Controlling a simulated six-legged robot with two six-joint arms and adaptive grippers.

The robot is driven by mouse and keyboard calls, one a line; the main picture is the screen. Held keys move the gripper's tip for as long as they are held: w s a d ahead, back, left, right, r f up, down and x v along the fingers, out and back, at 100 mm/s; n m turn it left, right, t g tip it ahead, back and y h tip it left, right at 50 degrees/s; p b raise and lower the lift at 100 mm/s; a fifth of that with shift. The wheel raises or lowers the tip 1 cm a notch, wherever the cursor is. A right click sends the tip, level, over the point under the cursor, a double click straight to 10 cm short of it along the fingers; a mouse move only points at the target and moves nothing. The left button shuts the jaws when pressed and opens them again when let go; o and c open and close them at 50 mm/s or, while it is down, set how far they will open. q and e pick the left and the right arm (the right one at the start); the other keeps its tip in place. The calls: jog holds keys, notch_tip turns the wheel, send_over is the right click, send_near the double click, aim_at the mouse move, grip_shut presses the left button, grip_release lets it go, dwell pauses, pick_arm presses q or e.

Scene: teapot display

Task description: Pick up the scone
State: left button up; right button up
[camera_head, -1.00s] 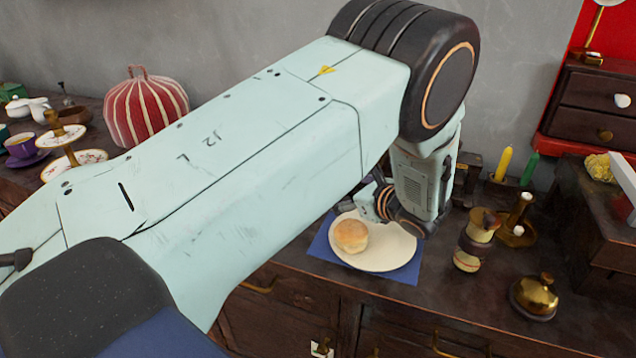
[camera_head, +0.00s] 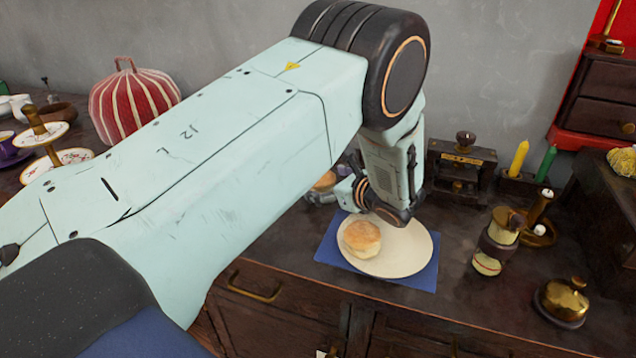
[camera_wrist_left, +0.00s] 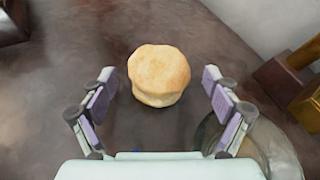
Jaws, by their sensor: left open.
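A round golden scone (camera_wrist_left: 159,74) sits on the dark tabletop in the left wrist view. My left gripper (camera_wrist_left: 158,88) is open, with one finger on each side of the scone and a visible gap to each. In the head view, part of a golden-brown round thing (camera_head: 325,181) shows beside my left gripper (camera_head: 326,190), mostly hidden by my arm; it looks like this scone. Another scone (camera_head: 362,238) lies on a cream plate (camera_head: 408,258) on a blue napkin (camera_head: 330,248), in front of my left wrist. My right gripper is not in view.
A dark wooden box (camera_head: 462,168), a yellow candle (camera_head: 519,158) and a green candle (camera_head: 546,163) stand behind the plate. A grinder-like jar (camera_head: 496,243) and brass bell (camera_head: 564,300) stand to the right. A striped pumpkin-shaped pot (camera_head: 131,103) is at the left.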

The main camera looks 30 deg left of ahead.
pick_arm(q)
jog(key=shift+w+a+f, duration=0.15)
jog(key=shift+a, duration=0.25)
jog(key=shift+d, duration=0.25)
jog(key=c, duration=0.5)
jog(key=shift+a, duration=0.1)
jog(key=c, duration=0.7)
